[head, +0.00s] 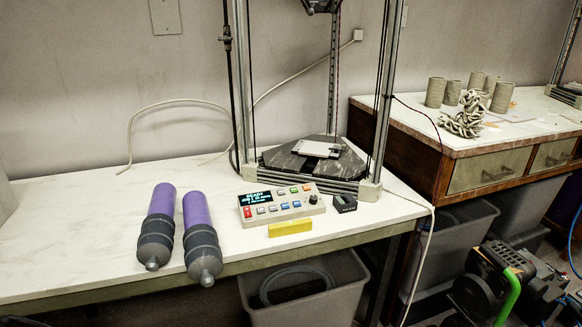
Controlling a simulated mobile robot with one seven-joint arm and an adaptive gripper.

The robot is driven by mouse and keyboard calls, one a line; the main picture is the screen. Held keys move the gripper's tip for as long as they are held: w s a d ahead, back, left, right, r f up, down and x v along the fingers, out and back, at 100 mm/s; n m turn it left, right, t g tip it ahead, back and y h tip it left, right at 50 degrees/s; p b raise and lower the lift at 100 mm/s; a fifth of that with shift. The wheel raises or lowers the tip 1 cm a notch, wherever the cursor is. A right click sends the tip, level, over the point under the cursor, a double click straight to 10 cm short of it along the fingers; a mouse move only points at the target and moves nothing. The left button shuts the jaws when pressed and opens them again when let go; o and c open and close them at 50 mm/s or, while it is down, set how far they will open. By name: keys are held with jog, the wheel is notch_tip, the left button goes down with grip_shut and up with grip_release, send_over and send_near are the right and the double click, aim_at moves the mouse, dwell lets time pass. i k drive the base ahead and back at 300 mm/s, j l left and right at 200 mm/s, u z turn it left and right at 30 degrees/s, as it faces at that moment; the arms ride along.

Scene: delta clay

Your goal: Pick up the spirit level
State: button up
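A short yellow bar (290,227), which looks like the spirit level, lies on the white table (95,225) close to its front edge. It sits just in front of the control box (281,204), with its long side running left to right. No vial or markings can be made out on it at this size. My gripper is not in view, and nothing is touching the yellow bar.
Two purple-and-grey cartridges (160,225) (200,240) lie left of the box. A small black device (344,203) is to its right. A delta printer frame (384,90) stands behind. A grey bin (305,290) is below the table edge. The left tabletop is clear.

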aim_at(275, 230)
jog(key=i+l, duration=0.1)
jog(key=l, duration=0.4)
jog(key=i+l, duration=0.1)
jog(key=l, duration=0.4)
jog(key=i+l, duration=0.1)
jog(key=l, duration=0.4)
jog(key=l+u, duration=0.3)
jog(key=l, duration=0.2)
jog(key=l+u, duration=0.25)
jog(key=l, duration=0.2)
jog(key=u, duration=0.65)
